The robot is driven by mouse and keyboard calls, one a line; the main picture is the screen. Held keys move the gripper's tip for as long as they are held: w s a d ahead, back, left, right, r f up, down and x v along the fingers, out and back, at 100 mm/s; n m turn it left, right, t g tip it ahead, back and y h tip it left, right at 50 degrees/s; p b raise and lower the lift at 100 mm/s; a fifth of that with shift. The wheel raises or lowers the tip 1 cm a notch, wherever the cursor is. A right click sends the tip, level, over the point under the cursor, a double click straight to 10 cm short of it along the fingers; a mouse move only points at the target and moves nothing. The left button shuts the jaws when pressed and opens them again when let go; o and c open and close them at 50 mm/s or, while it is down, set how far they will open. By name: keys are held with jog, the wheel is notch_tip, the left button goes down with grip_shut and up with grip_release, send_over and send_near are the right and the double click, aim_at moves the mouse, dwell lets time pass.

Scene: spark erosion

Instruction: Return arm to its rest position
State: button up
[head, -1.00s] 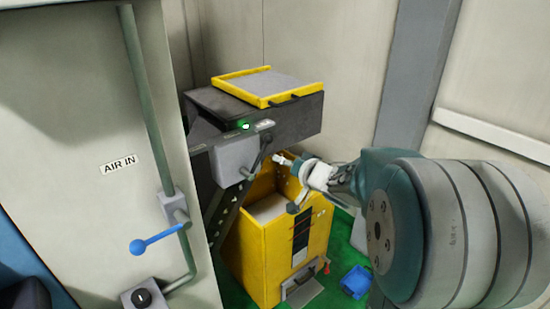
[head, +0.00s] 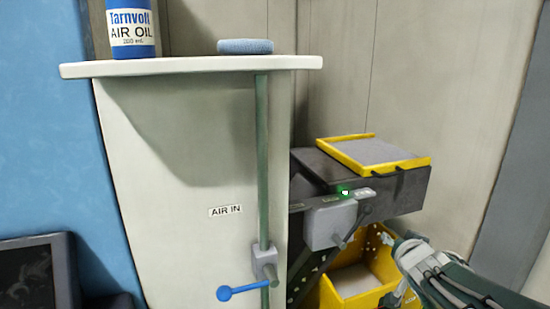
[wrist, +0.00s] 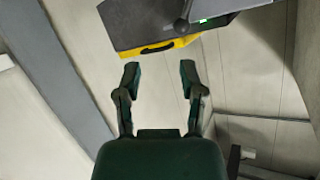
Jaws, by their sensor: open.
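My gripper (wrist: 159,74) is open and empty in the wrist view, with its two dark fingers spread apart over a pale wall. In the head view my arm enters from the lower right, and its end is in front of the yellow bin (head: 352,280). In the wrist view a dark grey box (wrist: 150,20) with a yellow edge and a black handle (wrist: 157,48) lies beyond the fingertips. I see no contact between the fingers and anything.
A grey machine arm (head: 385,190) carries a yellow-rimmed tray (head: 420,162) and a green light (head: 345,191). A pale cabinet (head: 170,150) has a pipe (head: 262,170) with a blue lever (head: 240,291).

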jog(key=s+a+f+n+g, duration=0.1)
jog(key=s+a+g, duration=0.1)
jog(key=s, duration=0.5)
jog(key=s+a+f+n+g+y, duration=0.1)
jog(key=s+a+f+n+g, duration=0.1)
jog(key=s+a, duration=0.3)
jog(key=s+a+f+n+g+y, duration=0.1)
jog(key=s+a+g, duration=0.3)
jog(key=s, duration=0.7)
jog(key=shift+a+f+n, duration=0.25)
jog(key=shift+f+n, duration=0.15)
jog(key=shift+f, duration=0.1)
